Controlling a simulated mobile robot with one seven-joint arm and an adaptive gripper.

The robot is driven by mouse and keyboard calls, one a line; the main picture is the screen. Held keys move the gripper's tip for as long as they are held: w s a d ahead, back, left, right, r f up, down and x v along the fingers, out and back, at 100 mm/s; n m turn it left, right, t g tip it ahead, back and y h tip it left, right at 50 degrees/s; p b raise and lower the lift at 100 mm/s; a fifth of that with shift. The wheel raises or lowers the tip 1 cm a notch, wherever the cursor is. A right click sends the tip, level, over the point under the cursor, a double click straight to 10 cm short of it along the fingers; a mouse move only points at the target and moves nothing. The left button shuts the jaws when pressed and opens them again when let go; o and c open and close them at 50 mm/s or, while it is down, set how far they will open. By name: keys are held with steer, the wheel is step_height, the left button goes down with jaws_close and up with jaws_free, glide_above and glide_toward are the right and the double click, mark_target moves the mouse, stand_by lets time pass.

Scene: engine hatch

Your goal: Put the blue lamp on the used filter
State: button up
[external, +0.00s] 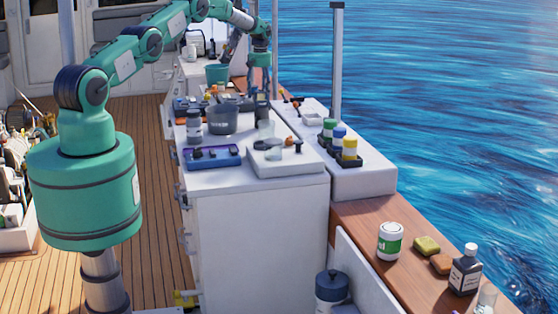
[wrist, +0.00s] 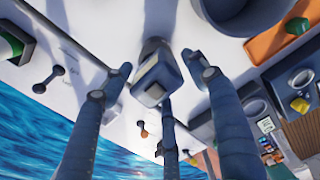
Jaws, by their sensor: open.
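A blue-grey, box-headed object that looks like the blue lamp (wrist: 155,78) stands on the white top in the middle of the wrist view. My gripper (wrist: 155,68) is open, with its dark fingers spread around this object. No finger clearly touches it. In the external view my gripper (external: 257,84) reaches down over the far part of the white counter. A dark upright object (external: 262,106) below it may be the lamp. I cannot tell which thing is the used filter.
A dark pot (external: 223,119), a jar (external: 194,126) and a blue-purple tray (external: 212,156) stand on the white counter (external: 255,200). Capped bottles (external: 349,149) stand on the side ledge. In the wrist view an orange tray (wrist: 270,45) and a dark bowl (wrist: 243,100) lie right.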

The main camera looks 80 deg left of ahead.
mark_target(261, 91)
step_height(261, 91, up, 11)
steer(key=shift+b, duration=0.35)
steer(key=shift+f, duration=0.1)
stand_by(0.6)
steer(key=shift+w, duration=0.1)
